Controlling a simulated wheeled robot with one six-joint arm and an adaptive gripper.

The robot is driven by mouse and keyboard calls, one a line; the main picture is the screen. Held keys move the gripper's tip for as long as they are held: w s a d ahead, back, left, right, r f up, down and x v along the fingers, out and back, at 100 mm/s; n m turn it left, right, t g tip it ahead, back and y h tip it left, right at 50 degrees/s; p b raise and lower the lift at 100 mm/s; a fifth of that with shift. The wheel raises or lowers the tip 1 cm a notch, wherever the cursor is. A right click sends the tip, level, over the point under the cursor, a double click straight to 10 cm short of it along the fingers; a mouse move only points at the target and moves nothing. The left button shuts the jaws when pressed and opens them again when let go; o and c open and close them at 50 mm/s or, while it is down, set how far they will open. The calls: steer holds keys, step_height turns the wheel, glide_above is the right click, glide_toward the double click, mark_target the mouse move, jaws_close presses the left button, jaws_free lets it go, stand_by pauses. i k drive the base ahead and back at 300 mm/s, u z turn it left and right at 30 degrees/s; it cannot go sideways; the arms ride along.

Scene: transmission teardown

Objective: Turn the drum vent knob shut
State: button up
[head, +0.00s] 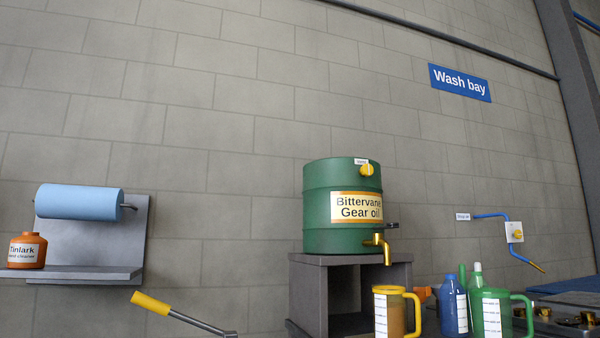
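A green drum (325,232) labelled "Bittervane Gear oil" stands on a grey stand right of centre in the head view. A small yellow knob (367,170) sits high on its front, beside a small white tag too small to read; this looks like the vent knob. Whether the knob is open or shut cannot be told. A brass tap (380,245) juts from the drum's lower right side. My gripper is not in view.
Jugs with amber (397,312) and green (493,312) bodies and a blue bottle (453,305) stand before and beside the stand (308,290). A yellow-handled lever (150,303) rises lower left. A wall shelf (100,272) holds an orange bottle (27,250) below a blue roll (80,202).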

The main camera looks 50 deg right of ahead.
mark_target(366, 170)
steer(key=u, duration=0.55)
steer(key=k, duration=0.6)
steer(key=z, duration=1.45)
